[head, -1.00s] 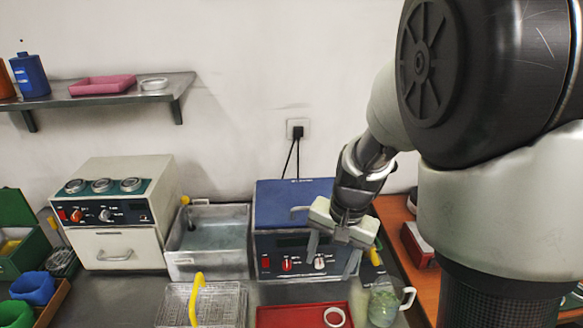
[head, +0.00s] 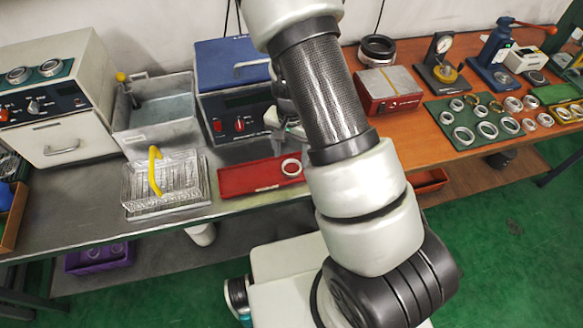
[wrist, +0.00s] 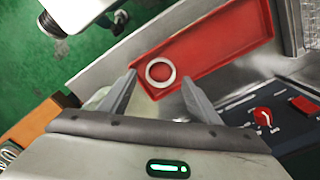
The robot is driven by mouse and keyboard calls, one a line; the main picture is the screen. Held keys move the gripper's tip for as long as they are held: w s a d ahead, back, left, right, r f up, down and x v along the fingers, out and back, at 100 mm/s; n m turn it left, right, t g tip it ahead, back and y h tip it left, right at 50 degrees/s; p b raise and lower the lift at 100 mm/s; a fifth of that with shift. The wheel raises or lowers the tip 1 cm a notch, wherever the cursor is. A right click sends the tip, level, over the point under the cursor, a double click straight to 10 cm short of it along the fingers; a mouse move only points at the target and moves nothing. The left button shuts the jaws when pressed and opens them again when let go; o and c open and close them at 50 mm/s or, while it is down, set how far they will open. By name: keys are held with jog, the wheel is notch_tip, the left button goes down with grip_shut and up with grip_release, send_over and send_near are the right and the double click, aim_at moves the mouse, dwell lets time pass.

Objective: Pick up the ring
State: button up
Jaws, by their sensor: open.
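The ring (head: 291,167) is a pale metal ring lying flat in the right end of a shallow red tray (head: 240,181) on the steel bench. In the wrist view the ring (wrist: 160,72) lies just beyond and between my open fingers, with the red tray (wrist: 225,35) around it. My gripper (wrist: 156,98) is open and empty, above the tray's near end.
A wire basket with a yellow handle (head: 155,170) stands left of the tray. A blue-topped machine (head: 237,75) stands behind it, beside a water bath (head: 160,104). More rings lie on a green mat (head: 480,140) at right.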

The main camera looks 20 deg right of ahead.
aim_at(291, 168)
jog(key=shift+w+d+f, duration=0.1)
jog(key=shift+w+f, duration=0.05)
jog(key=shift+f, duration=1.35)
jog(key=shift+w+f, duration=0.15)
jog(key=shift+f, duration=1.35)
jog(key=c, duration=0.8)
